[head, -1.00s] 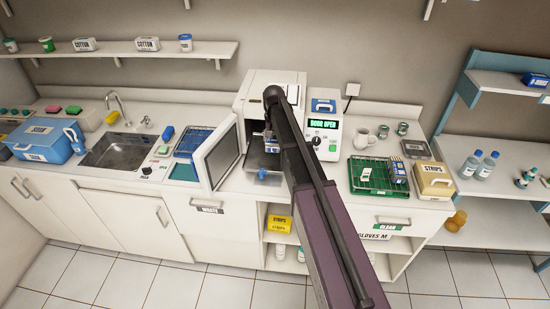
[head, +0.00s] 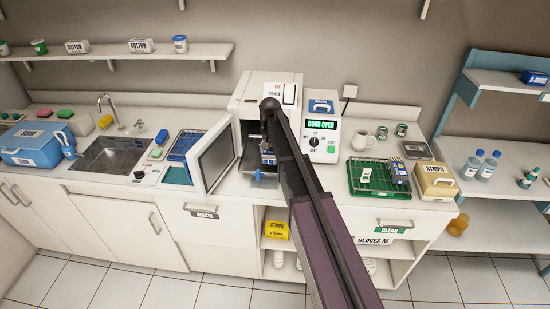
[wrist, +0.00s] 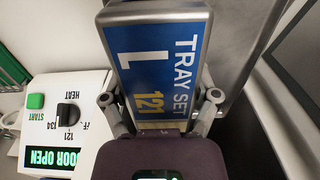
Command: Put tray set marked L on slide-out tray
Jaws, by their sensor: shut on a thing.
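The tray set marked L (wrist: 157,62) has a blue label reading TRAY SET, L and 121. My gripper (wrist: 160,110) is shut on it, with one finger on each side in the wrist view. In the head view the set (head: 268,158) is a small blue patch, mostly hidden behind my arm, at the steriliser's mouth. The metal slide-out tray (head: 248,162) sticks out of the open steriliser, with a blue handle (head: 257,175) at its front. A metal surface, likely this tray (wrist: 232,70), lies beside the set in the wrist view. I cannot tell whether they touch.
The open steriliser door (head: 214,157) stands left of the tray. The control panel (head: 322,135) at the right reads DOOR OPEN, and its knob (wrist: 68,114) shows in the wrist view. A green rack (head: 365,183) and strips box (head: 435,182) stand further right.

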